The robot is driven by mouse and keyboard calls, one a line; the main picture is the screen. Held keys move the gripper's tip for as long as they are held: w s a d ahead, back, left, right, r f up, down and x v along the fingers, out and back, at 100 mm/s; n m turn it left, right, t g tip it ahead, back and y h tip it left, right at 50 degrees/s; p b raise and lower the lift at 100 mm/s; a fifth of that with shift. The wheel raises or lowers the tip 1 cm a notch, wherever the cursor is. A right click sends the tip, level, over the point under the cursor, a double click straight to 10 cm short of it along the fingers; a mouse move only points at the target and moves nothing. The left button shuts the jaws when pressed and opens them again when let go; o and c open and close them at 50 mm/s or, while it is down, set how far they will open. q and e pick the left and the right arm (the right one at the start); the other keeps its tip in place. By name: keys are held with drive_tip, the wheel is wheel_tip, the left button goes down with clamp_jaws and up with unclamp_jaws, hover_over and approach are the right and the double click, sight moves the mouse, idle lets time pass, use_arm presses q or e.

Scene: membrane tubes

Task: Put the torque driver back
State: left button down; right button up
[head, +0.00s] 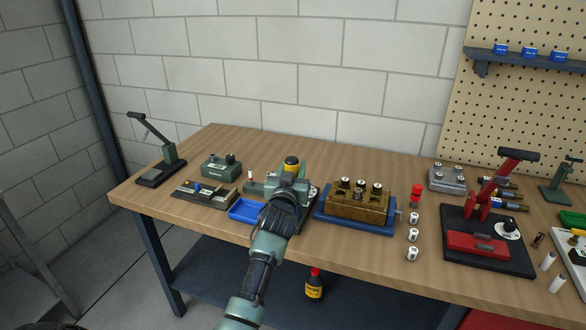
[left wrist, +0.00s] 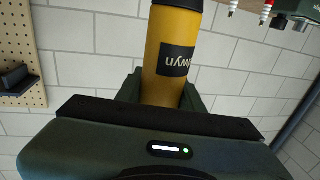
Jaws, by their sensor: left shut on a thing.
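My left gripper (head: 291,178) is above the workbench, between the blue tray and the brass block. Its fingers are shut around a yellow cylinder with a black end, which looks like the torque driver (head: 292,163). In the left wrist view the torque driver (left wrist: 177,62) is upright in the picture between the fingers of the left gripper (left wrist: 160,92), with a black label on its yellow body. Its lower part is hidden behind the gripper in both views. A stand for it cannot be made out behind the gripper. My right gripper is not in view.
A blue tray (head: 246,211) lies left of the gripper. A brass block (head: 352,205) with metal fittings sits on a blue base to its right. A green lever tool (head: 160,160) stands far left. The bench's front edge (head: 370,260) is close.

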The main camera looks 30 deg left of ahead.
use_arm(q)
drive_tip(key=c, duration=0.9)
unclamp_jaws()
drive_tip(key=shift+f, duration=0.1)
drive_tip(key=b+v, duration=0.1)
drive_tip(key=v, duration=1.1)
